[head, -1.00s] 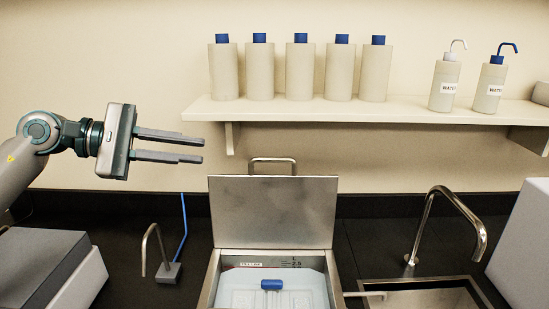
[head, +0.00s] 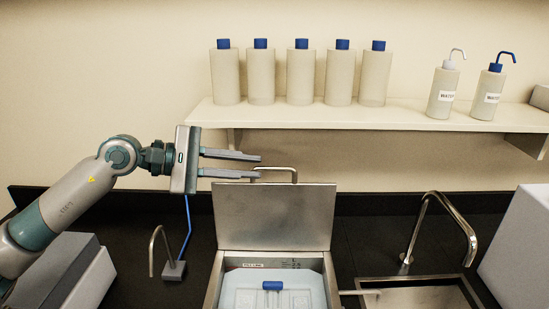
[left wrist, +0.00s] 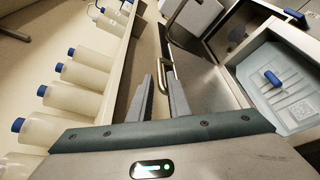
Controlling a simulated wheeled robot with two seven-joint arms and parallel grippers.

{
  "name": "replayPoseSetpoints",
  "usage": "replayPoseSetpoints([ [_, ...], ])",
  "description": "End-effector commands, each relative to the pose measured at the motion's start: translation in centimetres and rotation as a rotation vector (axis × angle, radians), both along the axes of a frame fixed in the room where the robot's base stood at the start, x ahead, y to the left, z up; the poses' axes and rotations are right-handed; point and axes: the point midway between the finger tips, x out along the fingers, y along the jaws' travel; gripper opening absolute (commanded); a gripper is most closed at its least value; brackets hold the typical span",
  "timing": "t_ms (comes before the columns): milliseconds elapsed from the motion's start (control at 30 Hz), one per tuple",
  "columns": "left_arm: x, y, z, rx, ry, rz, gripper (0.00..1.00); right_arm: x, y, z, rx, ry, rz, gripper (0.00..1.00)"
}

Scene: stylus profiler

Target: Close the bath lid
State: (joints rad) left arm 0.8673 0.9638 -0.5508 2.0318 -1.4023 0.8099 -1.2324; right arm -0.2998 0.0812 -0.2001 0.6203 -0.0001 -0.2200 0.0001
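The bath lid (head: 275,218) is a metal plate standing upright, open, at the back of the bath (head: 212,287). Its handle (head: 275,170) is a metal bar along the lid's top edge. It also shows in the left wrist view (left wrist: 167,72). My left gripper (head: 260,166) is open, its two fingers pointing right, with the tips beside the left end of the handle. In the left wrist view the fingers (left wrist: 157,82) are apart and the handle lies near and beyond the tips. I cannot tell whether they touch. My right gripper is not in view.
A blue-handled tray (head: 272,286) sits inside the bath. A shelf (head: 380,114) with several bottles runs above and behind the lid. A small tap (head: 172,268) stands left of the bath; a sink with a tall faucet (head: 440,220) lies right.

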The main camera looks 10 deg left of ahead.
Motion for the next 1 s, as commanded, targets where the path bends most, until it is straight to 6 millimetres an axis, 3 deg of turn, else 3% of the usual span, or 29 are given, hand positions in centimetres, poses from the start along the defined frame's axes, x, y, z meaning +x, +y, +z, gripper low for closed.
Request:
replayPoseSetpoints([
  [100, 1.0, -1.9, 0.0, -0.002, 0.003, -0.003, 0.17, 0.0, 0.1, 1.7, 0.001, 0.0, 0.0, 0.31],
  [333, 2.4, -4.5, -1.0, -0.001, 0.002, -0.001, 0.17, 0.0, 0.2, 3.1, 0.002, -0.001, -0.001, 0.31],
  [833, 2.9, -5.5, -1.6, 0.001, 0.0, 0.001, 0.17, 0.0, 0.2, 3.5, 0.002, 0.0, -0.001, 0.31],
  [900, 2.9, -5.5, -1.6, 0.001, 0.0, 0.001, 0.03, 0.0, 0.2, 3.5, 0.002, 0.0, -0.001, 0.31],
  [1000, 2.9, -5.5, -1.6, 0.001, 0.0, 0.001, 0.0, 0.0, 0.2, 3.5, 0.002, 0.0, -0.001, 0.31],
])
